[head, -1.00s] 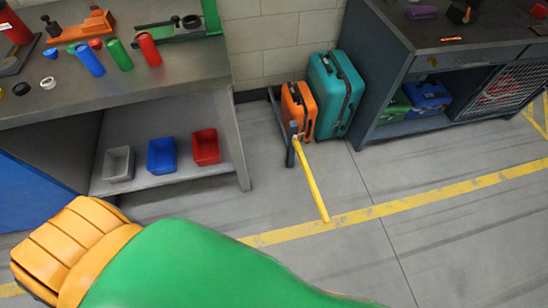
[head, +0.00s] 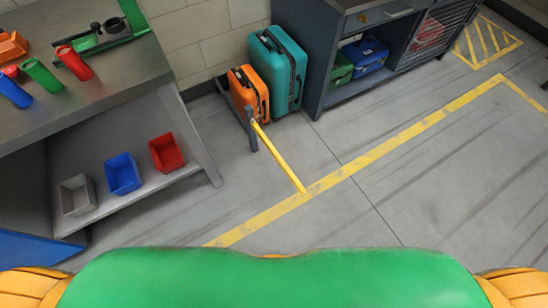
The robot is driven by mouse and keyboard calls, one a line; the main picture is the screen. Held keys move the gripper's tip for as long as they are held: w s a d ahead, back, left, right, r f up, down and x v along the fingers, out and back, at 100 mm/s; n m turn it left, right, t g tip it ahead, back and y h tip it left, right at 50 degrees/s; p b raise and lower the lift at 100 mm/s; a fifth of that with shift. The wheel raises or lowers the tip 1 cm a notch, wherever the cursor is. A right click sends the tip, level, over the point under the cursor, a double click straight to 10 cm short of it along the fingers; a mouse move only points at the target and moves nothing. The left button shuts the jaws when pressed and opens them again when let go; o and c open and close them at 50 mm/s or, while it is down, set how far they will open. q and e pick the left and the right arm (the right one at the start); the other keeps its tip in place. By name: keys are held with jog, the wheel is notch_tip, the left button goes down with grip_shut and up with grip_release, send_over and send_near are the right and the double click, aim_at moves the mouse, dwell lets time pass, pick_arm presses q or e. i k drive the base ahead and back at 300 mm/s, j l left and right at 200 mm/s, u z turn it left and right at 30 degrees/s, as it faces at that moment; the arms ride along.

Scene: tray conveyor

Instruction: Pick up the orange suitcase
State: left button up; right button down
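The orange suitcase (head: 242,90) stands upright on the floor by the wall, left of a larger teal suitcase (head: 277,72) and close against it. A dark low rack with a yellow bar (head: 280,158) stands in front of it and hides part of its lower front. The bar slants down toward the yellow floor line. Neither of my grippers shows in the view. Only my green and orange body fills the bottom edge.
A workbench (head: 95,105) with tools on top and grey, blue and red bins on its lower shelf stands at left. A dark cabinet (head: 335,40) with green and blue cases stands right of the suitcases. The floor (head: 430,170) at right is clear.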

aim_at(256, 92)
jog(key=i+l, duration=0.15)
jog(key=l, duration=0.2)
jog(key=i+l+u, duration=0.1)
jog(key=l, duration=0.25)
jog(key=i+l, duration=0.2)
jog(key=l, duration=0.2)
jog(key=i+l+u, duration=0.1)
jog(key=l, duration=0.25)
jog(key=i+l+u, duration=0.15)
jog(key=i, duration=0.45)
jog(key=i+l+u, duration=0.1)
jog(key=i, duration=0.5)
jog(key=i+j, duration=0.15)
jog(key=i, duration=0.15)
jog(key=i+j, duration=0.2)
jog(key=i, duration=0.15)
jog(key=u, duration=0.05)
